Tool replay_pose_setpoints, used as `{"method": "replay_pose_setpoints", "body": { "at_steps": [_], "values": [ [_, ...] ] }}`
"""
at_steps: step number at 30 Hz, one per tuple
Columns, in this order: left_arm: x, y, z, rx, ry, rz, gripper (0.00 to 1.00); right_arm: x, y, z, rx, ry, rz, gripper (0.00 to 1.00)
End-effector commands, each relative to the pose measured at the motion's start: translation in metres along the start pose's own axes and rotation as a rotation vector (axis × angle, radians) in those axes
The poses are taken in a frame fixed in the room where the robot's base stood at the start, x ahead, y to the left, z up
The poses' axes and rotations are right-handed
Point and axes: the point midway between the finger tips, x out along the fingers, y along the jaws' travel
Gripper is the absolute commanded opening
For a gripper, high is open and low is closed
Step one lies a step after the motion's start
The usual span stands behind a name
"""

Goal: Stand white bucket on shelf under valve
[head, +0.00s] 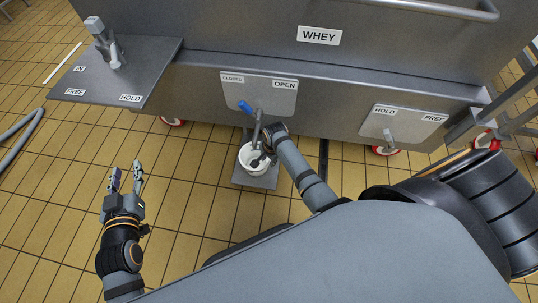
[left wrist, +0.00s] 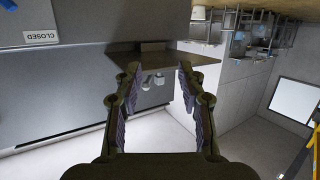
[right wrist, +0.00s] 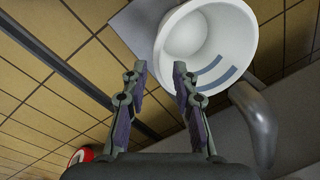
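The white bucket (head: 246,167) stands, seemingly upright, on the small grey shelf (head: 257,184) below the valve pipe (head: 257,127). The valve's blue handle (head: 246,107) is at the OPEN/CLOSED plate. My right gripper (head: 262,160) is at the bucket's right side and rim. In the right wrist view its fingers (right wrist: 159,75) are apart, with the bucket (right wrist: 235,35) beyond and right of their tips; I cannot tell whether they touch it. The shelf (right wrist: 135,30) and a curved grey pipe (right wrist: 258,125) also show there. My left gripper (head: 127,177) is open and empty over the floor, left of the shelf.
The grey WHEY vat (head: 390,60) stands on red-and-white wheels (head: 384,151). A side plate (head: 150,60) with a tap juts out at upper left. Another fitting (head: 389,137) is at the right. A hose (head: 20,127) lies at far left. Tiled floor around my left gripper is clear.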

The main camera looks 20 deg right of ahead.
Motion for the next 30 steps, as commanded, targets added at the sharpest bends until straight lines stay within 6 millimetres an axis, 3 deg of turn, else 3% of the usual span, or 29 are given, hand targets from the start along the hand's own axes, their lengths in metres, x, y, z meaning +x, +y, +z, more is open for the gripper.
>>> {"method": "replay_pose_setpoints", "body": {
  "at_steps": [9, 15, 21, 28, 30],
  "values": [
    [-0.026, 0.005, 0.088, -0.03, -0.352, 0.014, 0.4, -0.018, 0.0, 0.0, 0.0, 0.0, 0.0, 0.28],
    [-0.052, 0.009, 0.134, -0.046, -0.546, 0.026, 0.4, -0.027, 0.0, 0.0, 0.0, 0.0, 0.0, 0.28],
    [-0.07, 0.012, 0.159, -0.056, -0.658, 0.034, 0.4, -0.032, 0.0, 0.0, 0.0, 0.0, 0.0, 0.28],
    [-0.074, 0.013, 0.165, -0.059, -0.686, 0.036, 0.4, -0.033, 0.001, 0.0, -0.004, 0.0, -0.001, 0.28],
    [-0.074, 0.013, 0.165, -0.059, -0.685, 0.036, 0.4, -0.032, 0.009, 0.001, -0.052, 0.008, -0.02, 0.28]
  ]
}}
